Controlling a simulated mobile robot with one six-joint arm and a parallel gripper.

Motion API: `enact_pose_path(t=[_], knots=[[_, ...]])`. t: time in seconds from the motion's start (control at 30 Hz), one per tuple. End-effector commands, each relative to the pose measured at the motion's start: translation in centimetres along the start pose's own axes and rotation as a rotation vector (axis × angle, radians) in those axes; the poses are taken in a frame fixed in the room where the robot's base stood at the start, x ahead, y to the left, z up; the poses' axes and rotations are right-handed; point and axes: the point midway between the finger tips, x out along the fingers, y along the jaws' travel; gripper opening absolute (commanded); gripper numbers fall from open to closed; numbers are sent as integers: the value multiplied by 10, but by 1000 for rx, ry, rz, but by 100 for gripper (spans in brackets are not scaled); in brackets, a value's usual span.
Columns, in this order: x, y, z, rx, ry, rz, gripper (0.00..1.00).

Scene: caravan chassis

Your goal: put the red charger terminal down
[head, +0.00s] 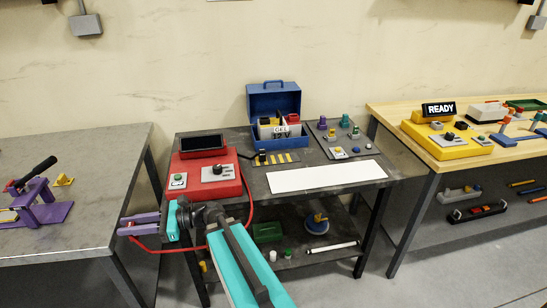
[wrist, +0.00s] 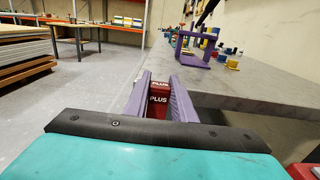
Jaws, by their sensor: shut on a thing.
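My gripper (head: 124,226) has purple fingers and is in the gap between the left grey table and the dark workbench. In the wrist view its fingers (wrist: 159,80) are shut on the red charger terminal (wrist: 159,98), a red block marked PLUS. The terminal is held clear of any surface. In the head view the fingers mostly hide it, and a red cable (head: 250,205) shows running from the charger side down toward the gripper. The red charger (head: 206,178) with a dark display sits on the workbench's left side.
The left grey table (head: 75,225) has a purple fixture (head: 42,205) and much bare top. The workbench holds a blue toolbox (head: 276,103), a white sheet (head: 326,176) and a tray of small parts. A wooden bench (head: 430,150) stands right.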

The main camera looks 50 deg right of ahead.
Motion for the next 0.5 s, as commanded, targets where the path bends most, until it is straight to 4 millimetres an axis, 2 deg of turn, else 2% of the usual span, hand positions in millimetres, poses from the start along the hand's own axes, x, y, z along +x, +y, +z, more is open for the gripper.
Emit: enact_pose_path(t=[0.5], knots=[[-10,-7,1,0,0,-18,0]])
